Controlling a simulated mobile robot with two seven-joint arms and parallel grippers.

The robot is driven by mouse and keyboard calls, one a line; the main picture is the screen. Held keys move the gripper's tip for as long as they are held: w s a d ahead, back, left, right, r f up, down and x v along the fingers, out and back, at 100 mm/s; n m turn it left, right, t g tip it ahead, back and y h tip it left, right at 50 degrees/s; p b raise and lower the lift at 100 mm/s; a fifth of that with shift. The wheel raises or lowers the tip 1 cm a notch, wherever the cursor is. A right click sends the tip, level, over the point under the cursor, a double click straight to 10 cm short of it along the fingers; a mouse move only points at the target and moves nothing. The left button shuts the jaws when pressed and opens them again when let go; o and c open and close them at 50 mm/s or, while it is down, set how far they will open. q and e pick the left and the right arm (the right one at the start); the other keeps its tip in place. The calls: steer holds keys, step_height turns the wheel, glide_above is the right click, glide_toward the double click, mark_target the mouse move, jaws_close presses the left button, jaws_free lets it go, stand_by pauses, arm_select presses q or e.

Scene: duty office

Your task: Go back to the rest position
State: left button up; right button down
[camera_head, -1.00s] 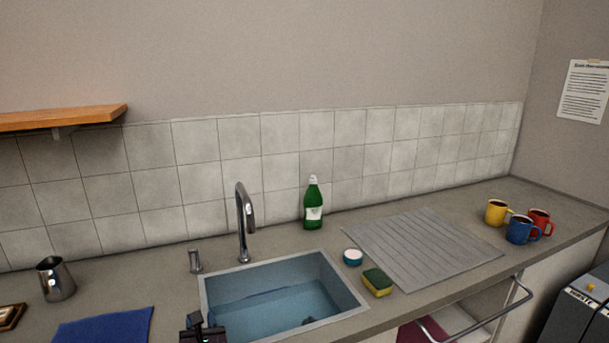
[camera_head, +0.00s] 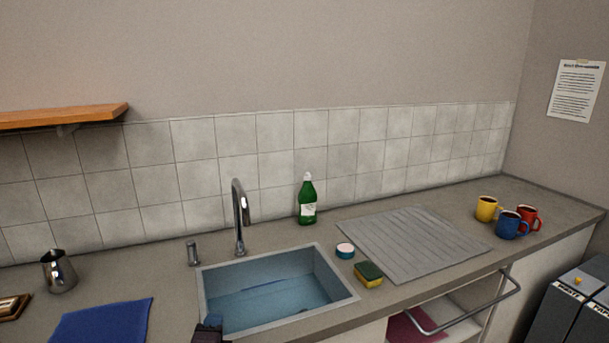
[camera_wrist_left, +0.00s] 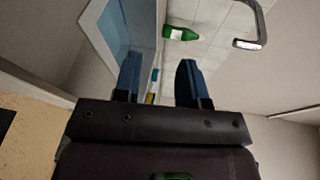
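My left gripper (camera_head: 208,331) shows only as a small dark piece at the bottom edge of the head view, in front of the sink's near left corner. In the left wrist view its two blue-tipped fingers (camera_wrist_left: 160,78) stand apart with nothing between them. The sink (camera_head: 203,292) holds water and lies just beyond the gripper. My right gripper is in neither view.
A curved tap (camera_head: 240,215), green bottle (camera_head: 307,203), white-and-blue tub (camera_head: 345,251) and sponge (camera_head: 369,275) surround the sink. Right are a ribbed drainer (camera_head: 410,245) and mugs (camera_head: 511,226). Left are a blue cloth (camera_head: 100,322) and metal jug (camera_head: 59,271). A rail (camera_head: 470,323) juts out.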

arm_select(q)
steer(key=s+a+f+n+g, duration=0.1)
steer(key=s+f+n, duration=0.3)
steer(key=s, duration=0.5)
steer(key=s+a+f+n+g+h, duration=0.1)
steer(key=s+a+f+n, duration=0.3)
steer(key=s+n, duration=0.3)
steer(key=s+a+f+n+g, duration=0.2)
steer(key=s+f+n, duration=0.2)
steer(key=s, duration=0.8)
steer(key=shift+s+a+f+n, duration=0.2)
steer(key=shift+f+n, duration=0.2)
steer(key=shift+n, duration=0.7)
steer(key=shift+w, duration=0.1)
